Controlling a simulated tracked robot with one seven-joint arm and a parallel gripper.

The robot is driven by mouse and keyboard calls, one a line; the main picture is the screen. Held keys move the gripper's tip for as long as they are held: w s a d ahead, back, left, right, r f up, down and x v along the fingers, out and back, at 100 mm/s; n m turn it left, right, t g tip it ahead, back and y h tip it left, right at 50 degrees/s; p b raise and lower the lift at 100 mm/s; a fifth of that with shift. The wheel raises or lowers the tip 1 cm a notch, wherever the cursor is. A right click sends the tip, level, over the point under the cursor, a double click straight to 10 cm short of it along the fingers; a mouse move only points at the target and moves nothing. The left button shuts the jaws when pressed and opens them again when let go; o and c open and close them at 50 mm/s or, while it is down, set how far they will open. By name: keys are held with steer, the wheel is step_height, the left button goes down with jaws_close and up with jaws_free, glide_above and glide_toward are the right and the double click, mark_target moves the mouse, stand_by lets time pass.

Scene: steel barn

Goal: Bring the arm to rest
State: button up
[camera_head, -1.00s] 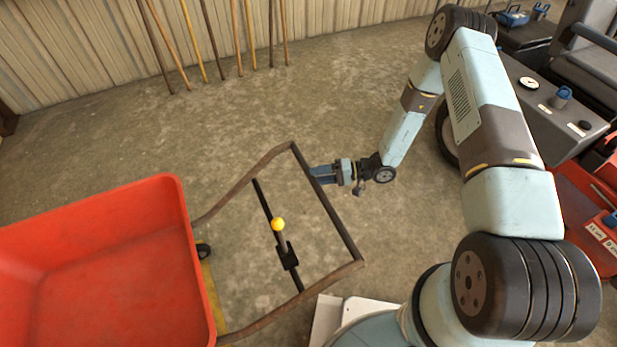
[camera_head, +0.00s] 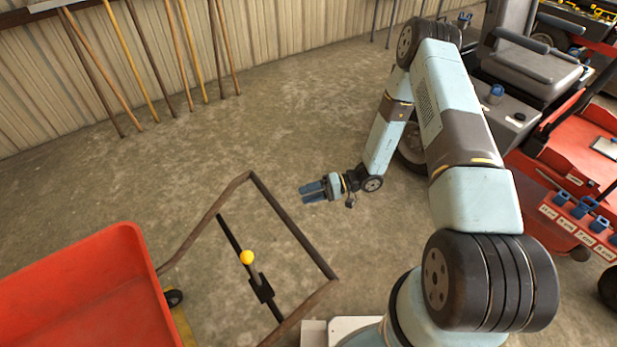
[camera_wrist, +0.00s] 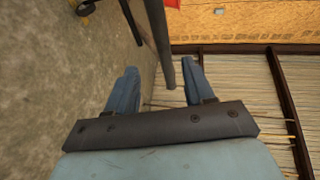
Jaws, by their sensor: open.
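My gripper (camera_head: 313,191) is out in front of me, above the concrete floor, at the end of my bent arm. Its blue fingers point left in the head view. In the wrist view my gripper (camera_wrist: 158,92) has its two blue fingers spread apart, with nothing held between them. A dark bar of the cart handle (camera_wrist: 160,40) shows beyond the fingers there. In the head view the cart handle (camera_head: 292,226) is just left of and below the fingers, with a visible gap between them.
A red cart (camera_head: 75,295) stands at lower left, with a yellow-knobbed lever (camera_head: 247,258) inside its handle frame. Wooden poles (camera_head: 150,62) lean on the corrugated wall. A red vehicle (camera_head: 565,165) with blue-handled parts (camera_head: 580,206) is at right. The middle floor is open.

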steer(key=d+r+n+h, duration=0.1)
steer(key=d+r+h, duration=0.2)
steer(key=r, duration=0.8)
steer(key=s+d+r+h, duration=0.1)
steer(key=d+r+h, duration=0.15)
steer(key=r, duration=0.75)
steer(key=d+r+n+h, duration=0.1)
steer(key=d+r+h, duration=0.25)
steer(key=r, duration=0.75)
steer(key=s+d+r+m+t+h, duration=0.2)
steer(key=s+d+r+t+h, duration=0.1)
steer(key=s+d+r, duration=0.4)
steer(key=s+d+r+m+t+h, duration=0.3)
steer(key=s+d+r+t, duration=0.3)
steer(key=s+r, duration=0.6)
step_height(320, 180, up, 4)
steer(key=shift+s+d+f+m+h, duration=0.2)
steer(key=shift+s+d+m+h, duration=0.15)
steer(key=shift+d, duration=0.7)
steer(key=shift+c, duration=0.2)
steer(key=shift+c, duration=0.8)
